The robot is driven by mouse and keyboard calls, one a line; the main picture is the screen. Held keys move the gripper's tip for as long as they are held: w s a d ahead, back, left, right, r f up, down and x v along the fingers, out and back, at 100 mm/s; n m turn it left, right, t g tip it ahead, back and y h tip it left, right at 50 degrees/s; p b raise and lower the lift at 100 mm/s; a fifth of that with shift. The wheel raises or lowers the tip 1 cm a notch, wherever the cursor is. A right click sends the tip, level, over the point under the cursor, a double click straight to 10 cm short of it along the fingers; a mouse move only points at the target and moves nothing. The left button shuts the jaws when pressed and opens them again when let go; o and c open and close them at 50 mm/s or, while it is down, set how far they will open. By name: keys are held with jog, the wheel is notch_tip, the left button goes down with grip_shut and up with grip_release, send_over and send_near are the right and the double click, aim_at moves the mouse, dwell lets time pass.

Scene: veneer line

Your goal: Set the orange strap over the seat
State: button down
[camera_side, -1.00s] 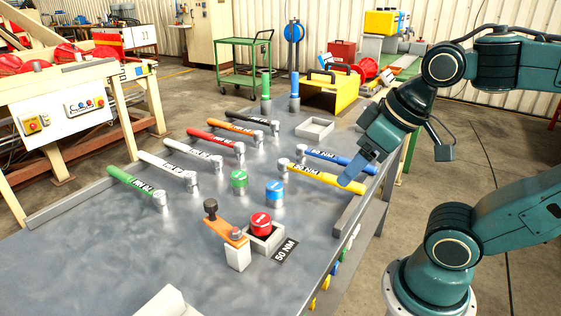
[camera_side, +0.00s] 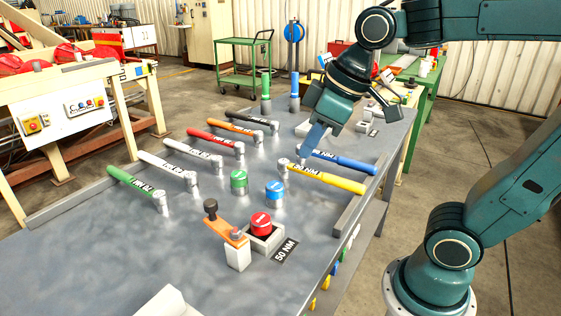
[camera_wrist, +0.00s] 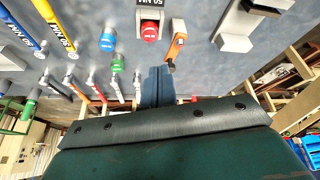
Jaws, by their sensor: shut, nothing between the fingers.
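The orange strap (camera_side: 222,228) sits on a grey block (camera_side: 238,256) at one end and has a dark knob (camera_side: 210,206) at the other. It points away to the left of the grey seat (camera_side: 277,243), which holds a red cap (camera_side: 261,222) with its top uncovered. The strap (camera_wrist: 175,48) and the red cap (camera_wrist: 149,31) also show in the wrist view. My gripper (camera_side: 303,157) is shut and empty, above the table behind the seat, near the yellow wrench's head. It is apart from the strap. Its blue fingers (camera_wrist: 156,84) show in the wrist view.
A green cap (camera_side: 239,181) and a blue cap (camera_side: 274,192) stand behind the seat. A yellow wrench (camera_side: 325,179) and a blue wrench (camera_side: 342,161) lie at right, several more at left. A 50 NM label (camera_side: 285,250) lies beside the seat.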

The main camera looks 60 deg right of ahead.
jog(key=w+a+n+g+y, duration=0.1)
jog(key=w+a+n, duration=0.3)
jog(key=w, duration=0.6)
jog(key=n+g+y, duration=0.1)
jog(key=n+g, duration=0.1)
jog(key=n, duration=0.3)
send_over(224, 221)
jog(key=w+a, duration=0.3)
notch_tip(224, 221, down, 5)
jog(key=shift+w+a+f+n, duration=0.2)
jog(key=shift+w+f+n, duration=0.1)
jog(key=shift+w+n, duration=0.15)
jog(key=x, duration=1)
jog(key=shift+s+d+r, duration=0.1)
jog(key=shift+s+d, duration=0.35)
jog(key=shift+d, duration=0.4)
jog(key=shift+s+d, duration=0.45)
jog(key=shift+d, duration=0.4)
jog(key=shift+d, duration=0.1)
